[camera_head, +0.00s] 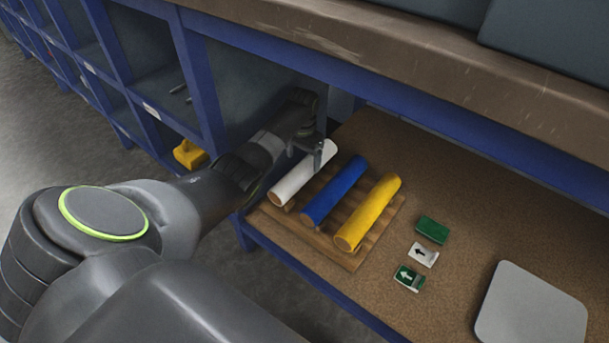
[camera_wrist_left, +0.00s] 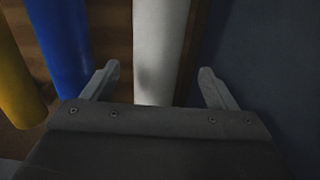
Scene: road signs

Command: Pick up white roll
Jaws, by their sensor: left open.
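The white roll (camera_head: 302,175) lies on a slatted wooden rack (camera_head: 340,258), leftmost of three rolls in the head view. My left gripper (camera_head: 317,149) is over the far part of the white roll. In the left wrist view the white roll (camera_wrist_left: 158,50) runs between the two open fingers of my left gripper (camera_wrist_left: 158,88), with a gap on each side. Whether the fingers reach down beside the roll cannot be told. My right gripper is not in view.
A blue roll (camera_head: 335,190) and a yellow roll (camera_head: 368,212) lie beside the white one. Small green and white sign pieces (camera_head: 423,254) and a grey plate (camera_head: 531,306) lie to the right. A blue-framed shelf edge (camera_head: 400,112) hangs above; a dark panel (camera_wrist_left: 270,60) stands close to the roll.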

